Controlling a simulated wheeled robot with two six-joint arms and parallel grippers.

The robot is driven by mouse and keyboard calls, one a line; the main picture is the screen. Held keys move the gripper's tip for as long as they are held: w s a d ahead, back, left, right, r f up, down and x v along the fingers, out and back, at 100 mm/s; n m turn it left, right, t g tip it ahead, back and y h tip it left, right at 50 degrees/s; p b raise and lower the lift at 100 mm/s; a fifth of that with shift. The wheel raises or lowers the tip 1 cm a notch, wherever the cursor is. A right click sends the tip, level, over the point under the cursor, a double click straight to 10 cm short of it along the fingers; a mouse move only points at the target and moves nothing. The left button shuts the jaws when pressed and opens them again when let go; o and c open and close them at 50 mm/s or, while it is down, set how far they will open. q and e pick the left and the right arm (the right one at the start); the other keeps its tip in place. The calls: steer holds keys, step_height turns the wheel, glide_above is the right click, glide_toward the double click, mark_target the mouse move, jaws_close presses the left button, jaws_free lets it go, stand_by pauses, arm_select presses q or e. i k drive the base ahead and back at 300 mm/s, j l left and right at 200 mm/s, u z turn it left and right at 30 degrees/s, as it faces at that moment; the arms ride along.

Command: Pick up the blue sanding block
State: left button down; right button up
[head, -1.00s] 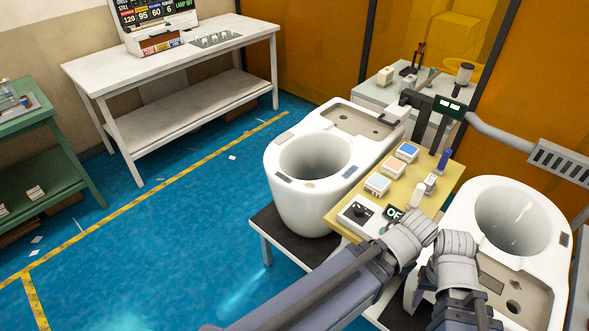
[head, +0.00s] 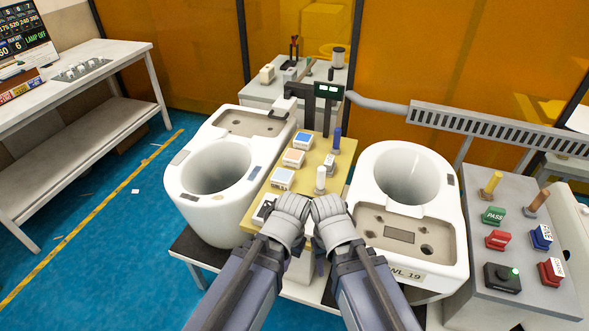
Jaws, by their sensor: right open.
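The blue sanding block (head: 303,139), a small pale block with a blue top, lies at the back of the yellow board (head: 258,208) between two white toilet bowls. A block with a peach top (head: 293,158) and one with a pale blue top (head: 283,179) lie in front of it. My left gripper (head: 292,204) and right gripper (head: 326,206) are side by side over the board's near end, short of the blue block. The right one is open, with nothing seen in it.
White toilet bowls flank the board, left (head: 190,200) and right (head: 458,220). A grey stand (head: 520,255) with stamps is at right.

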mark_target(540, 238)
steer(key=z, duration=1.75)
steer(key=i+l+u, duration=0.2)
steer(key=i+u, duration=0.3)
steer(key=i+l+u, duration=0.5)
steer(key=j, duration=0.1)
